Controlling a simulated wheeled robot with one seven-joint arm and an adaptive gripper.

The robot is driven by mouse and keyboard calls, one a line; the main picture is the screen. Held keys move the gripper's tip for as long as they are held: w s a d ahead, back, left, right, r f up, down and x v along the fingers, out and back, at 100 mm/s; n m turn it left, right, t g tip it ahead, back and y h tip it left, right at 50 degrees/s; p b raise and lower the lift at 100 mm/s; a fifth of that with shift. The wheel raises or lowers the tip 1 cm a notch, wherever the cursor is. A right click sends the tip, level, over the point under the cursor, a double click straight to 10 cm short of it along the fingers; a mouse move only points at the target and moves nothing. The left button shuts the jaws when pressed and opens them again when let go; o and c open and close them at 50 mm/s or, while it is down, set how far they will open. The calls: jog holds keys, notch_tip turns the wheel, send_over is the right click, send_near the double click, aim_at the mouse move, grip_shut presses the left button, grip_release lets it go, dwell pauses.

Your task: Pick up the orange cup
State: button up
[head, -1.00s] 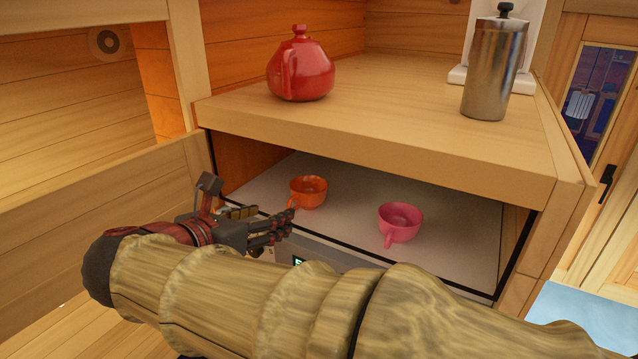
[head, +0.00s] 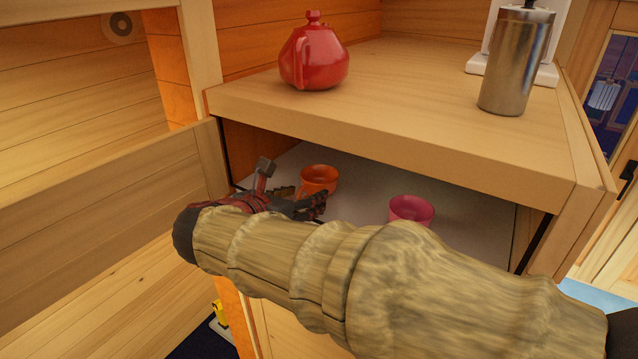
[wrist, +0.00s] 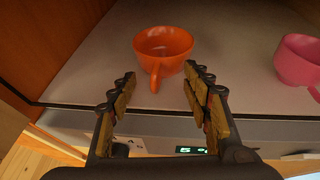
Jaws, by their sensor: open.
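The orange cup (head: 318,179) stands upright on the pale floor of the open compartment under the wooden counter. In the wrist view the orange cup (wrist: 163,48) is straight ahead, its handle pointing toward me between the fingertips. My gripper (wrist: 158,82) is open and empty, its two fingers spread either side of the handle; I cannot tell whether they touch it. In the head view my gripper (head: 305,198) is at the compartment's front, left of and just before the cup, partly hidden by my arm.
A pink cup (head: 411,209) stands to the right in the same compartment, also in the wrist view (wrist: 300,60). The counter (head: 400,110) overhangs the cups. A red teapot (head: 314,58) and a metal canister (head: 516,62) stand on it. A wooden panel (head: 110,200) is at the left.

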jog(key=shift+c, duration=0.8)
jog(key=c, duration=1.1)
grip_shut()
